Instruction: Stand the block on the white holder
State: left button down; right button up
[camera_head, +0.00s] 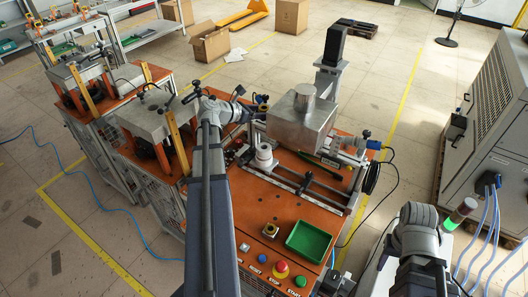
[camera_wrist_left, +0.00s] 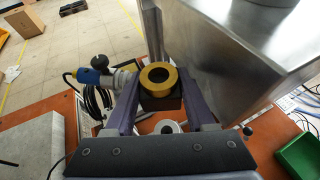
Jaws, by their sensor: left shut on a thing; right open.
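The block, a dark piece with a brass ring on top, shows in the left wrist view (camera_wrist_left: 158,82). My left gripper (camera_wrist_left: 160,100) is shut on it, with one purple finger on each side. In the head view the block (camera_head: 262,99) is small beside the steel box, and my left gripper there (camera_head: 252,107) is partly hidden by its own wrist. The white holder (camera_head: 264,157) stands on the orange table, in front of and below the block. Its round white top (camera_wrist_left: 168,127) shows between the fingers. My right gripper (camera_head: 416,232) is open and empty at lower right; its fingertips are hard to make out.
A steel box (camera_head: 300,122) with a cylinder on top stands close right of the held block. A rail (camera_head: 290,180) runs beside the holder. A second brass-topped piece (camera_head: 270,230), a green tray (camera_head: 308,242) and push buttons (camera_head: 281,267) are at the front.

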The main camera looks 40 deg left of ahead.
pick_arm(q)
jog(key=b, duration=0.9)
send_over(264, 143)
jog(key=s+d, duration=0.1)
jog(key=s, duration=0.1)
jog(key=f, duration=1)
jog(key=shift+w+d+f, duration=0.1)
jog(key=shift+d+f, duration=0.1)
jog(key=shift+f, duration=0.15)
notch_tip(264, 143, down, 4)
jog(key=b, duration=0.4)
jog(key=shift+f+b, duration=0.1)
jog(key=shift+b, duration=0.2)
jog(key=shift+f, duration=0.15)
jog(key=c, duration=0.5)
grip_release()
